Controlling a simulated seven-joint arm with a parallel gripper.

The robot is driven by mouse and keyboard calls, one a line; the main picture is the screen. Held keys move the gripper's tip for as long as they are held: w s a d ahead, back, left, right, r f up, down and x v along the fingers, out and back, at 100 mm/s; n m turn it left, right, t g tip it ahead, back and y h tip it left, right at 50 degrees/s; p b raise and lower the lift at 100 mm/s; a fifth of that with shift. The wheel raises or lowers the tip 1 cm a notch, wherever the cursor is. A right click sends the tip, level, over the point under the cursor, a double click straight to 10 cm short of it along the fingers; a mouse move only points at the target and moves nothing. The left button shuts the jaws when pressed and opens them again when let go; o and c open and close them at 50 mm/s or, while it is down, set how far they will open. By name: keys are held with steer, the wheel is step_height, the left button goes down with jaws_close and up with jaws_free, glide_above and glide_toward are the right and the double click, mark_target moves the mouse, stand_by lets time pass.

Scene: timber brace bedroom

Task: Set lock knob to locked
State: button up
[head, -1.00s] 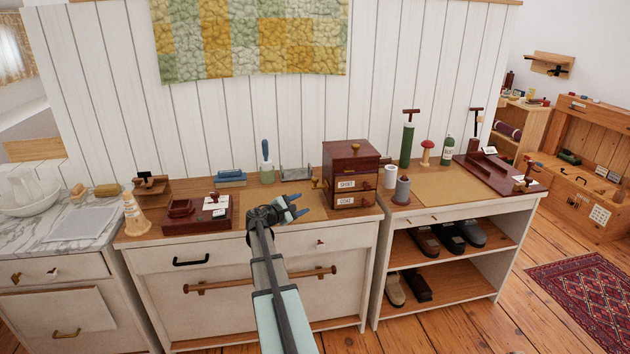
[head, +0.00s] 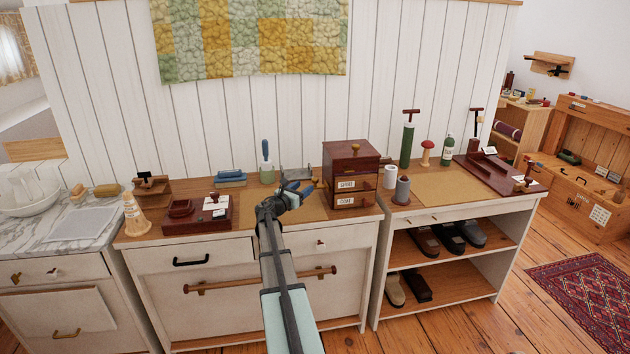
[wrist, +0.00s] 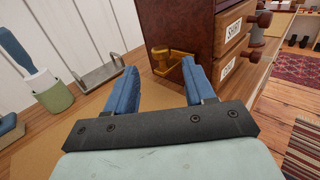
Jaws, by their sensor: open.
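A dark red-brown wooden box (head: 350,160) with two labelled drawers stands on the wooden counter. A brass knob (wrist: 160,52) with a side arm sits on the box's left side, low down; I take it for the lock knob. My gripper (head: 303,188) is just left of the box in the head view. Its blue fingers are open and empty in the wrist view (wrist: 160,72). The knob shows beyond and between the fingertips, apparently not touched. The head view shows the knob only very small, and I cannot read its setting.
A metal bracket (wrist: 98,72) and a green cup with a blue-handled tool (wrist: 45,88) stand left of the fingers. Round wooden drawer knobs (wrist: 263,19) stick out from the box front.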

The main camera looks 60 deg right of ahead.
mark_target(313, 180)
steer(key=d, duration=0.9)
jaws_close()
stand_by(0.4)
